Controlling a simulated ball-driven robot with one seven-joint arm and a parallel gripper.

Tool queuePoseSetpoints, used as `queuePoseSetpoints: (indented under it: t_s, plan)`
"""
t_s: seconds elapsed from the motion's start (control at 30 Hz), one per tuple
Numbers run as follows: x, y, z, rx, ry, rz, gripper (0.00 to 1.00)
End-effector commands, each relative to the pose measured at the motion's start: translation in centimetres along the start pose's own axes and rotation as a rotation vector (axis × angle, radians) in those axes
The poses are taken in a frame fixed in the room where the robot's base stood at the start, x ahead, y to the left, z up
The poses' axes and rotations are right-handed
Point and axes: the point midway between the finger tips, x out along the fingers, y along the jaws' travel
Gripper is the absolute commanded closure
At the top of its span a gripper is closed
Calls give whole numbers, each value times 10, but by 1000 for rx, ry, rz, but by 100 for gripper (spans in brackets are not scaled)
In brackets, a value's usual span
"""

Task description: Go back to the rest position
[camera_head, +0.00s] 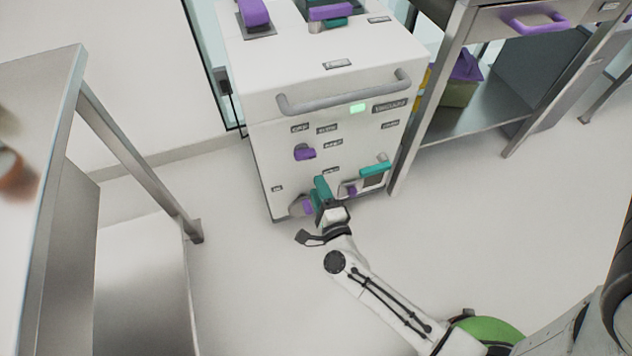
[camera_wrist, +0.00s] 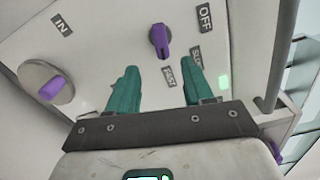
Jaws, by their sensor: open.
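My gripper (camera_head: 322,190) is in front of the lower front of a white machine (camera_head: 268,160), low near the floor. In the wrist view its two teal fingers (camera_wrist: 161,70) stand apart with nothing between them. Beyond the fingertips, the machine's panel shows a purple switch (camera_wrist: 159,40) by the labels OFF, FAST and SLOW. A purple knob on a round metal disc (camera_wrist: 50,88) is to the left, by the label IN. I cannot tell whether the fingers touch the panel. My arm reaches up from the lower right in the head view.
The machine has a grey bar handle (camera_head: 345,100), a green light (camera_head: 357,108) and a teal handle (camera_head: 376,169). A metal table (camera_head: 62,85) stands at the left. A metal bench with a purple drawer handle (camera_head: 533,21) stands at the right. The floor (camera_head: 480,220) between is clear.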

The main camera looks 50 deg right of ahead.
Motion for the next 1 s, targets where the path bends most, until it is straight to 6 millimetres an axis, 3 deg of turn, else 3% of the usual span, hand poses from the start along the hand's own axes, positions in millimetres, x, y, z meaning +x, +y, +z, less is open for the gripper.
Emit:
queuePoseSetpoints:
  t_s: [0.67, 0.87, 1.0]
  plan:
    - [0, -2, 6, -20, -30, 5, 49]
    - [-3, -10, 59, -207, -294, 58, 49]
    - [-20, -10, 102, -436, -549, 118, 49]
